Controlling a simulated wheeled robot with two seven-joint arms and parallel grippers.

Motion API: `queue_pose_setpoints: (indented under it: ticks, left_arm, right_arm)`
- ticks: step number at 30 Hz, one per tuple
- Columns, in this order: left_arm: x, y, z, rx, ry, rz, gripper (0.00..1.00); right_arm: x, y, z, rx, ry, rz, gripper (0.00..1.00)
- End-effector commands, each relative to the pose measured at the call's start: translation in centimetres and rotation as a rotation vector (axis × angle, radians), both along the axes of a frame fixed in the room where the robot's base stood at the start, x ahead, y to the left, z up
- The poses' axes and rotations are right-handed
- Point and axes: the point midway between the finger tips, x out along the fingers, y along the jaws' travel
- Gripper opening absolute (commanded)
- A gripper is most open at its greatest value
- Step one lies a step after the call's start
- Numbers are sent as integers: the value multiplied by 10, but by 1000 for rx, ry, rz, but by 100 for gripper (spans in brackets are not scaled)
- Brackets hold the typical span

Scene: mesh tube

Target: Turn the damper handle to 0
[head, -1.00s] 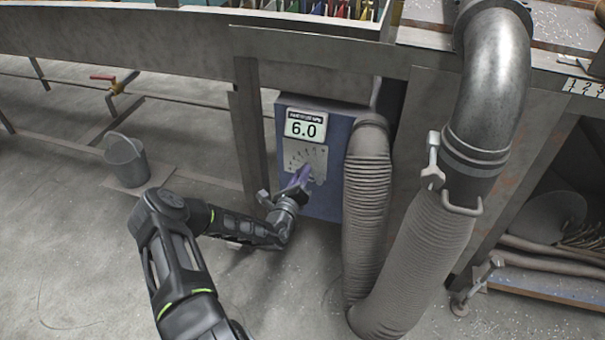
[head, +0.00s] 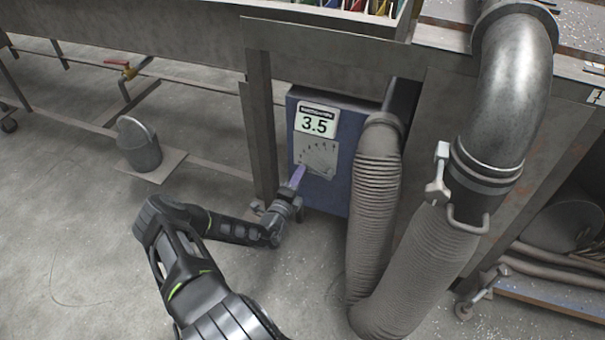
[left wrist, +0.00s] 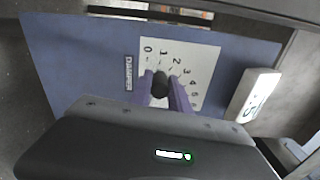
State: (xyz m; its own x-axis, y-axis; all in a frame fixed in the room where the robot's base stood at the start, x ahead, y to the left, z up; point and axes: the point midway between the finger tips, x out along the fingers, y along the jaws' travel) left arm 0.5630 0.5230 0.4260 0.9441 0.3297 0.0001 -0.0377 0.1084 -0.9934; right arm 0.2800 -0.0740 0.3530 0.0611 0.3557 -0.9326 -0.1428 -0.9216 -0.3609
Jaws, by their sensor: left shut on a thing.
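The blue damper box (head: 338,190) stands under the bench, and its lit display (head: 316,120) reads 3.5. A white dial plate (head: 318,158) sits below the display. In the left wrist view the dial plate (left wrist: 200,65) lies sideways, with numbers rising from 0 and the word DAMPER beside it. The dark damper handle (left wrist: 160,82) shows between the purple fingers of my left gripper (left wrist: 161,95), which is shut on it. In the head view this gripper (head: 298,176) reaches the lower left of the dial and hides the handle. My right gripper is not in view.
A ribbed grey hose (head: 374,210) runs close to the right of the box, with a large metal pipe (head: 515,90) beyond. A bench leg (head: 260,130) stands just left of the box.

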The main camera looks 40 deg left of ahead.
Motion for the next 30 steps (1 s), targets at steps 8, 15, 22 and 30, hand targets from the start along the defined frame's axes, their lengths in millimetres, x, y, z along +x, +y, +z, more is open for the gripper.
queue_pose_setpoints:
  ticks: [8, 15, 22, 30]
  left_arm:
    - [-2, 3, -21, -198, -66, 0, 0]
    - [-2, 3, -28, -288, -98, 0, 0]
    - [-1, 4, -29, -310, -106, 0, 0]
    - [-2, 3, -29, -311, -105, 0, 0]
  right_arm:
    - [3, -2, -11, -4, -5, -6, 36]
    - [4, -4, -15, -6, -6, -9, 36]
    - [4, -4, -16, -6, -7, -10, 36]
    - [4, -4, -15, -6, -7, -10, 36]
